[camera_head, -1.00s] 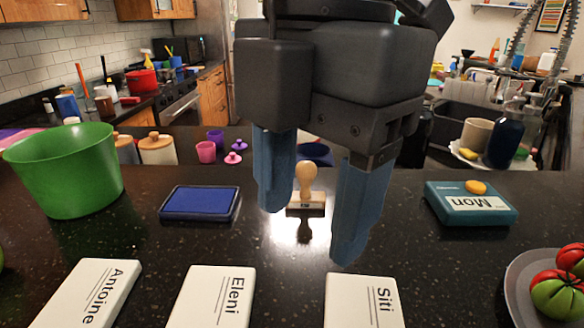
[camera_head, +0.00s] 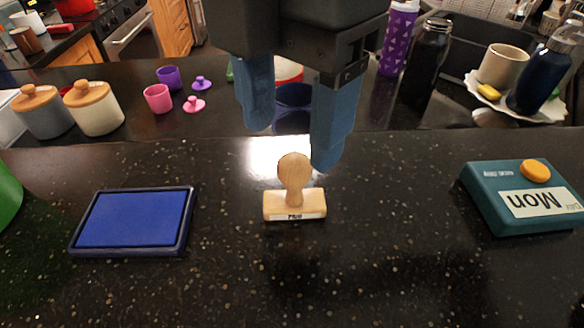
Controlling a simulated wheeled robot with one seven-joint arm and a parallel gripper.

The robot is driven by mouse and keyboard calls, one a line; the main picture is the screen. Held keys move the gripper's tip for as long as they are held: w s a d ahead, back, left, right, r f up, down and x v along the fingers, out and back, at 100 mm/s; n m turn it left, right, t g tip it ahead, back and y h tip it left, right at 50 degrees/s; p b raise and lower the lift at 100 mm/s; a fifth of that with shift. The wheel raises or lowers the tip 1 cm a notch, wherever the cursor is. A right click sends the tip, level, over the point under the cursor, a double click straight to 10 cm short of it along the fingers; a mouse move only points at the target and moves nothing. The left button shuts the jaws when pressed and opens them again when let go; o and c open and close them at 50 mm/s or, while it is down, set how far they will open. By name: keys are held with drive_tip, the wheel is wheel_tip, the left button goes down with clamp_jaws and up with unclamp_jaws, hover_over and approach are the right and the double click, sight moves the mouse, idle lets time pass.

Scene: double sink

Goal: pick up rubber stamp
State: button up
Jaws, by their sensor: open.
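The rubber stamp (camera_head: 295,192) stands upright on the dark speckled counter, in the middle of the head view. It has a round wooden knob handle and a rectangular wooden base with a small printed label on its front. My gripper (camera_head: 292,145) is open, with its two blue fingers pointing down. In the picture the fingertips lie just above and to either side of the stamp's knob. The gripper is empty and does not appear to touch the stamp. The exact depth between them is hard to tell.
A blue ink pad (camera_head: 135,221) lies left of the stamp. A teal box marked "Mon" (camera_head: 525,197) sits at the right. Behind are jars (camera_head: 94,107), pink and purple cups, dark bottles and a plate (camera_head: 515,97) with a mug. The counter around the stamp is clear.

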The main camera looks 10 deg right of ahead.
sight(295, 156)
wheel_tip(295, 156, down, 5)
drive_tip(key=shift+s+d+r+p, duration=0.1)
drive_tip(key=shift+d+p, duration=0.05)
drive_tip(key=shift+p, duration=0.5)
drive_tip(key=c, duration=1.1)
